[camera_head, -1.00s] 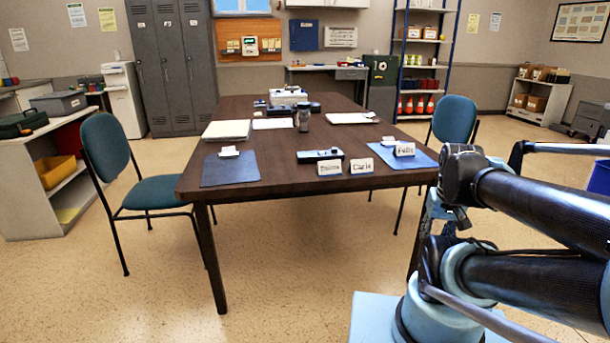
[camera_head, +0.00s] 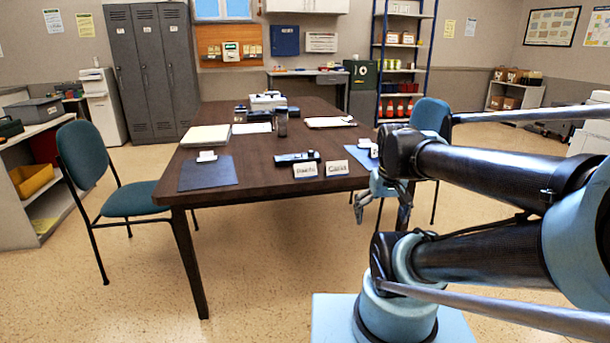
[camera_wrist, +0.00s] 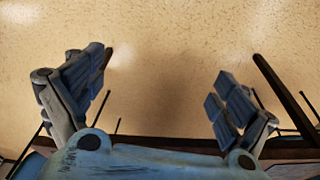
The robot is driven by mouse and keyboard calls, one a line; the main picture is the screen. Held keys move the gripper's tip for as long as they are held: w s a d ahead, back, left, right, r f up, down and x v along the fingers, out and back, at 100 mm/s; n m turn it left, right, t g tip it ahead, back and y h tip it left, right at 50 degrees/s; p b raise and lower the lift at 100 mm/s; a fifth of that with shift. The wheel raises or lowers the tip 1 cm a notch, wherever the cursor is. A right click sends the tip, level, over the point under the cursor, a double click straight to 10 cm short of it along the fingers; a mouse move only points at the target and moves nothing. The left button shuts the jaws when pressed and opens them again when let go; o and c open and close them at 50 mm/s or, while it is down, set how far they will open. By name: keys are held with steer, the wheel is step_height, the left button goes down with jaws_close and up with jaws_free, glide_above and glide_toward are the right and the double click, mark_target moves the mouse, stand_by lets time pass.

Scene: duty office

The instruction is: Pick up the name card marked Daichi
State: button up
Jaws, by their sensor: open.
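A white name card (camera_head: 305,171) stands at the near edge of the dark table; its small writing seems to read Daichi. A second card (camera_head: 337,168), seemingly reading Carla, stands just right of it. My gripper (camera_head: 360,208) hangs in front of the table's near edge, right of both cards and lower than them, apart from both. In the wrist view my gripper (camera_wrist: 160,88) has its two fingers spread wide with only floor between them. No card shows in the wrist view.
The table (camera_head: 250,180) holds a blue mat (camera_head: 208,176), a dark device (camera_head: 296,158) behind the cards and a dark bottle (camera_head: 282,123). A teal chair (camera_head: 110,170) stands at left, another (camera_head: 430,115) behind my arm. Floor before the table is clear.

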steer(key=w+a+r+n, duration=0.1)
steer(key=w+a+r, duration=0.2)
steer(key=w+r, duration=0.4)
step_height(320, 180, up, 6)
steer(key=r+n+t+y, duration=0.1)
steer(key=n+t+y, duration=0.1)
glide_above(305, 166)
steer(key=s+d, duration=0.2)
steer(key=s, duration=0.3)
steer(key=x, duration=1.1)
steer(key=shift+d+f, duration=0.25)
steer(key=shift+s+x, duration=0.15)
steer(key=shift+x, duration=1.35)
steer(key=shift+s+x, duration=0.2)
steer(key=shift+x, duration=1.35)
steer(key=shift+d+f, duration=0.15)
steer(key=shift+d, duration=0.05)
steer(key=c, duration=0.8)
